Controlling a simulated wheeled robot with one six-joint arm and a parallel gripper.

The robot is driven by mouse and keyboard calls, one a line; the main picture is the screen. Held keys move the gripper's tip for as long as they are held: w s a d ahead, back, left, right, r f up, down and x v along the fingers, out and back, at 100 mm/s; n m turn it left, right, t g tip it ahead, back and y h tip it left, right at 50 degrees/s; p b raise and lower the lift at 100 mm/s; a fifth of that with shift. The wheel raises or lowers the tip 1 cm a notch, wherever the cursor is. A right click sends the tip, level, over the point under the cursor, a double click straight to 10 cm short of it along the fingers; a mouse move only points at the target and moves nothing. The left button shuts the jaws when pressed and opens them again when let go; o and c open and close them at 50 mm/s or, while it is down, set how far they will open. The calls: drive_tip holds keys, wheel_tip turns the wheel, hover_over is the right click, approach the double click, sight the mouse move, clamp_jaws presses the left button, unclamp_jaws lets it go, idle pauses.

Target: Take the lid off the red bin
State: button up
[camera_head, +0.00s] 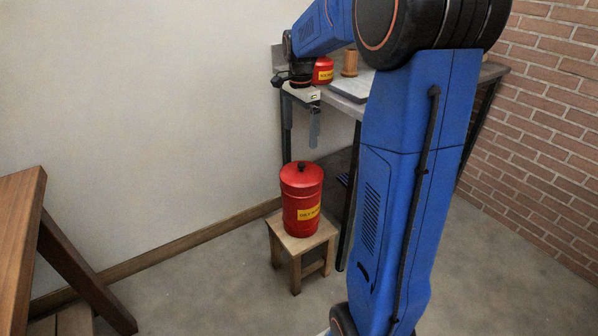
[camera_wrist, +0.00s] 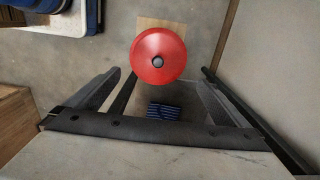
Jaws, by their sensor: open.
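The red bin (camera_head: 301,205) stands upright on a small wooden stool and has a yellow label. Its red lid (camera_head: 301,174) with a dark knob (camera_head: 302,165) is on top. In the wrist view the lid (camera_wrist: 145,48) appears from above as a red disc, with the knob (camera_wrist: 158,61) near its middle. My gripper (camera_head: 301,132) is open and empty, pointing down above the bin and apart from the lid. In the wrist view the fingers of my gripper (camera_wrist: 159,77) are spread, with the lid beyond them. The lid hides most of the bin's body there.
The wooden stool (camera_head: 317,241) stands beside a grey workbench (camera_head: 487,72). On the bench are a smaller red can (camera_head: 323,71), a wooden cylinder (camera_head: 349,63) and a light flat board (camera_head: 352,88). A wooden table (camera_head: 17,225) is at left. Walls stand behind.

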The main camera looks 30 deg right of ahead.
sight(302, 164)
drive_tip(key=f, duration=1.3)
drive_tip(key=shift+s+d+f, duration=0.1)
drive_tip(key=shift+s+f, duration=0.15)
drive_tip(key=shift+f, duration=0.1)
drive_tip(key=c, duration=1.2)
drive_tip(key=shift+s, duration=0.1)
